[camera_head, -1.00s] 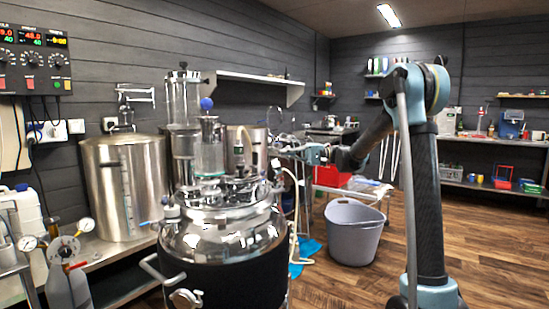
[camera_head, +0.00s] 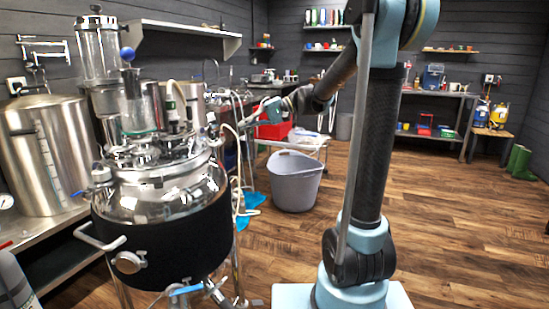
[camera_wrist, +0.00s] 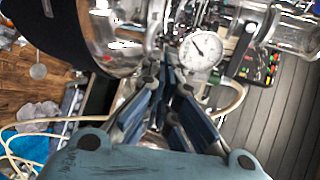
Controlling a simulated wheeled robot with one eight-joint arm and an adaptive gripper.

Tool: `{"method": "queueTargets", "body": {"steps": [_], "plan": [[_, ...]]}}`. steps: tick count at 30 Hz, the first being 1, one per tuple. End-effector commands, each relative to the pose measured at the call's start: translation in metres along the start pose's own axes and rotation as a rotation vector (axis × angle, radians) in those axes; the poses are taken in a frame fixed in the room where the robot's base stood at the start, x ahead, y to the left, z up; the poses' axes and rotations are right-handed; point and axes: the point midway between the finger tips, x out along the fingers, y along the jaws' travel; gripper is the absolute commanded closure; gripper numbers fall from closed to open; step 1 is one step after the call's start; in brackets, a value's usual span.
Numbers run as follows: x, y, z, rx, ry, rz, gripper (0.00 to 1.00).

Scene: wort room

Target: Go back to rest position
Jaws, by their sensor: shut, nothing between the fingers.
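My arm rises at the centre right of the head view, with its forearm reaching left toward the steel kettle (camera_head: 165,190). My gripper (camera_wrist: 168,72) shows in the wrist view with its blue fingers shut and nothing between them. In the head view the gripper (camera_head: 222,118) is small and partly lost against the kettle's fittings, so its exact distance from them cannot be told. In the wrist view a round dial gauge (camera_wrist: 201,50) shows just beyond the fingertips, with the kettle's dark jacket (camera_wrist: 75,30) at upper left.
A grey tub (camera_head: 295,182) stands on the wooden floor behind the kettle. A large steel pot (camera_head: 42,150) stands on a bench at left. A pale hose (camera_wrist: 40,130) loops near the gripper.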

Motion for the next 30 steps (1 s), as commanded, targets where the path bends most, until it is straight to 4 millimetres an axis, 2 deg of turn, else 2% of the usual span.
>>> {"method": "queueTargets", "body": {"steps": [1, 14, 30], "plan": [[-0.003, 0.009, 0.013, 0.003, 0.018, 0.038, 1.00], [-0.030, 0.106, 0.105, 0.018, 0.153, 0.398, 1.00], [-0.078, 0.248, 0.217, 0.019, 0.289, 0.860, 1.00]]}}
